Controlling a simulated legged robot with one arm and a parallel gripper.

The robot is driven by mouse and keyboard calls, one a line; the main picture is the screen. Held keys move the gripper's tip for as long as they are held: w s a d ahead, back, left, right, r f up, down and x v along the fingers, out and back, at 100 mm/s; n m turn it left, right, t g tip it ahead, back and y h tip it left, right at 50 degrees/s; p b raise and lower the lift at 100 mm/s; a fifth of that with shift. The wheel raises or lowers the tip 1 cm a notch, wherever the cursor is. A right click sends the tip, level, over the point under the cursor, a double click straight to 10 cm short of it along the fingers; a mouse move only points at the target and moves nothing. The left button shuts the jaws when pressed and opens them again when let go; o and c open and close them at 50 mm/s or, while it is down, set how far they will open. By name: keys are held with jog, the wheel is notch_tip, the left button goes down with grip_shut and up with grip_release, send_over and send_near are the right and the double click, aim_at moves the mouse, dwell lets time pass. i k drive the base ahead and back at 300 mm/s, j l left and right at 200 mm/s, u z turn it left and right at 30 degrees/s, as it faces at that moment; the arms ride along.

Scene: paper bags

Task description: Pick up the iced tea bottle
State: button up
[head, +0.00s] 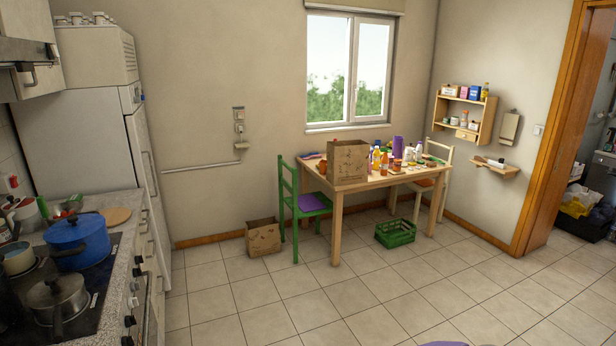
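Several bottles and small containers stand on the wooden table (398,180) below the window. Among them are a yellowish bottle (376,158), an orange-toned bottle (397,164) and a tall purple item (397,147). They are too small for me to tell which one is the iced tea bottle. A brown paper bag (347,163) stands upright on the table's near left part and hides some of what is behind it. My gripper is not in view.
A green chair (288,205) and a second paper bag (263,237) stand left of the table. A green crate (395,233) sits on the floor by the table. A stove with a blue pot (79,240) is at left. The tiled floor (370,290) in front is mostly clear.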

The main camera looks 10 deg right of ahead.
aim_at(384, 164)
jog(key=i+l+z, duration=0.4)
jog(key=i, duration=0.45)
jog(key=i+z, duration=0.4)
jog(key=i, duration=0.45)
jog(key=i+z, duration=0.1)
jog(key=i, duration=0.6)
jog(key=i+j+z, duration=0.1)
jog(key=i, duration=0.65)
jog(key=i+j, duration=0.15)
jog(key=i, duration=0.55)
jog(key=i+j+z, duration=0.1)
jog(key=i+z, duration=0.2)
jog(key=i, duration=0.15)
jog(key=i+j+z, duration=0.6)
jog(key=i, duration=0.2)
